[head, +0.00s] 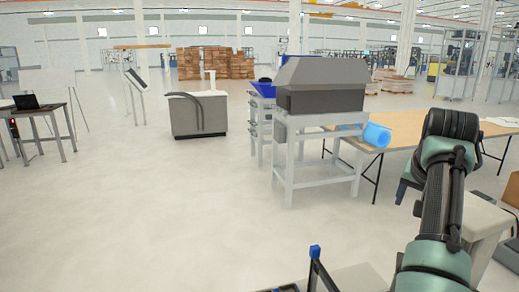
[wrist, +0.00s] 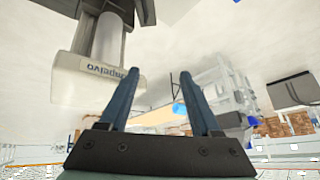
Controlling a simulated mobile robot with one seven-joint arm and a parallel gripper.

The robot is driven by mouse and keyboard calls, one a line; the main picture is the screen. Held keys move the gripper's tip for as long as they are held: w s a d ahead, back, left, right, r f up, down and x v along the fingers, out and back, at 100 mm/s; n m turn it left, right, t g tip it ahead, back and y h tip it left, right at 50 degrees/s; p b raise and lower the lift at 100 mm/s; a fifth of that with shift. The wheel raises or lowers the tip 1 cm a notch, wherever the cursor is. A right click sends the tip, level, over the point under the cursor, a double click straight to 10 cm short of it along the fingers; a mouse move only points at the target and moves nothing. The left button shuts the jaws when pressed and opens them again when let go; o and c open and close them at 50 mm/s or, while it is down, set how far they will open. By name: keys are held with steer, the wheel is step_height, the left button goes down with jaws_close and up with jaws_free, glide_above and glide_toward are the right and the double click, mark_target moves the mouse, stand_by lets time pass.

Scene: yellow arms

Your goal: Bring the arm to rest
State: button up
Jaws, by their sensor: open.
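My gripper (wrist: 157,76) shows in the wrist view with its two dark blue fingers apart. Nothing is between the fingers, so it is open and empty. The wrist picture is tilted and upside down, with the floor above and the hall below. In the head view my green and black arm rises at the right, its dark joint in front of the long table. A dark piece with a blue tip shows at the bottom edge of the head view; I cannot tell clearly whether it is a fingertip.
A grey machine (head: 322,85) stands on a white frame (head: 290,165). Right of it is a long wooden table (head: 410,127) with a blue roll (head: 377,134). A grey cabinet (head: 198,114) and a laptop table (head: 42,112) stand left. The floor at front left is clear.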

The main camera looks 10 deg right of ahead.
steer(key=w+a+r+n+t+h, duration=0.2)
steer(key=w+a+r+t+h, duration=0.1)
steer(key=w+a+r+t, duration=0.4)
steer(key=s+a+r+n+t+b, duration=0.25)
steer(key=a+r+t, duration=0.25)
steer(key=a+r, duration=0.6)
steer(key=s+a+r+n+t+y, duration=0.2)
steer(key=s+a+r+t, duration=0.3)
steer(key=s+a, duration=0.6)
steer(key=s+a+r+n+t+y, duration=0.3)
steer(key=s+a+r+t+y, duration=0.1)
steer(key=s+a, duration=0.7)
steer(key=shift+s+a+r+n+t+y, duration=0.35)
steer(key=shift+a+r+t+y, duration=0.05)
steer(key=shift+t+y, duration=0.2)
steer(key=shift+o, duration=0.2)
